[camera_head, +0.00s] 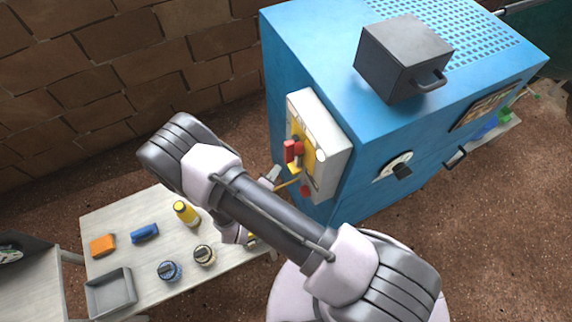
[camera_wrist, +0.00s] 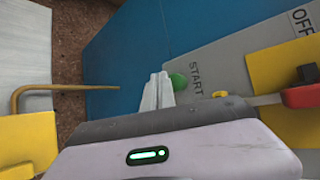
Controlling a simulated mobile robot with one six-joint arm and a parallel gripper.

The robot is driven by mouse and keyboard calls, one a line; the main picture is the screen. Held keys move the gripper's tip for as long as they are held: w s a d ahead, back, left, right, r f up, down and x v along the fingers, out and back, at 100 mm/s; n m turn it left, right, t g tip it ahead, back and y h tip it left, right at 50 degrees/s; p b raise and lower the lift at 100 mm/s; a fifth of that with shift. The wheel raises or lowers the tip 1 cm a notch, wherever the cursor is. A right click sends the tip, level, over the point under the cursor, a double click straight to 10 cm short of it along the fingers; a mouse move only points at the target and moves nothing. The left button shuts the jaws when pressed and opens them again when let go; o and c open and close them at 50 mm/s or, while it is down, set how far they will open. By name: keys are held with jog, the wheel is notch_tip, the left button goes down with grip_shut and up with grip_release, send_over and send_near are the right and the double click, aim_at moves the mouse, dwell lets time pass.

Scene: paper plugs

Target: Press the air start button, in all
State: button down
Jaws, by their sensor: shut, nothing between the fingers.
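The green start button (camera_wrist: 179,82) sits on a grey panel (camera_wrist: 215,68) beside the printed word START in the wrist view. My gripper (camera_wrist: 157,90) is shut and empty, its fingertips right beside the button and covering part of it. I cannot tell whether they touch it. In the head view the light grey control box (camera_head: 335,160) is fixed to the side of the blue cabinet (camera_head: 310,50). The green button cannot be made out in the head view.
A red handle (camera_wrist: 302,96) and a yellow plate (camera_wrist: 270,75) under the word OFF lie right of the button. A bent brass-coloured rod (camera_wrist: 60,88) is at the left. A table (camera_head: 105,215) holds a yellow bottle (camera_head: 186,213), an orange block (camera_head: 103,245) and a grey tray (camera_head: 112,293).

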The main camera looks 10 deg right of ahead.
jog(key=a, duration=0.2)
jog(key=s+a, duration=0.1)
jog(key=a, duration=0.1)
jog(key=shift+s+a+b, duration=0.2)
jog(key=shift+a+b, duration=0.15)
jog(key=shift+a, duration=0.05)
dwell(0.5)
